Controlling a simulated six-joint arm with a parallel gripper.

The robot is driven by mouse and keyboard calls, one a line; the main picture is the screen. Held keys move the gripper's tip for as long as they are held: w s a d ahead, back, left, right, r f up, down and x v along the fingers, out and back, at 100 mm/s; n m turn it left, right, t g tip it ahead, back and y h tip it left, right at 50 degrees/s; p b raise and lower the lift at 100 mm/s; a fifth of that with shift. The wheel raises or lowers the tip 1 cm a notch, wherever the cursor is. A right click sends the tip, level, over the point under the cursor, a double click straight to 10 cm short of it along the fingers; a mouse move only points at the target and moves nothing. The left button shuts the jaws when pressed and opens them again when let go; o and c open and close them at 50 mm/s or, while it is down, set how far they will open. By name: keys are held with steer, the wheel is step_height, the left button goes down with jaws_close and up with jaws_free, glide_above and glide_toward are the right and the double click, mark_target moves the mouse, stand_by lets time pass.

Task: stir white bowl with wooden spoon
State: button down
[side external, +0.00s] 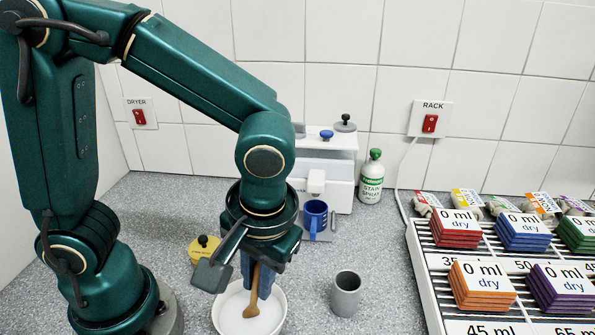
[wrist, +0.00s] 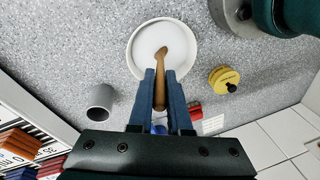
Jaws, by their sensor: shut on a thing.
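The white bowl (side external: 279,321) stands on the grey speckled counter below my gripper, and it also shows near the top of the wrist view (wrist: 136,62). My gripper (side external: 258,286) points down over the bowl with its blue fingers shut on the handle of the wooden spoon (side external: 251,310). In the wrist view the spoon (wrist: 161,62) runs between the two fingers (wrist: 160,76), and its rounded head is inside the bowl's outline. The bowl's inside looks plain white. I cannot tell whether the spoon touches the bottom.
A grey cup (side external: 346,295) stands close to the right of the bowl. A yellow lid-like disc with a black knob (side external: 204,249) lies behind left. A blue mug (side external: 315,215), a stain spray bottle (side external: 371,178) and a white appliance stand behind. A rack with coloured stacks (side external: 425,290) is at right.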

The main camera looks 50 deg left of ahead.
steer(key=shift+r, duration=2.6)
steer(key=shift+r, duration=2.5)
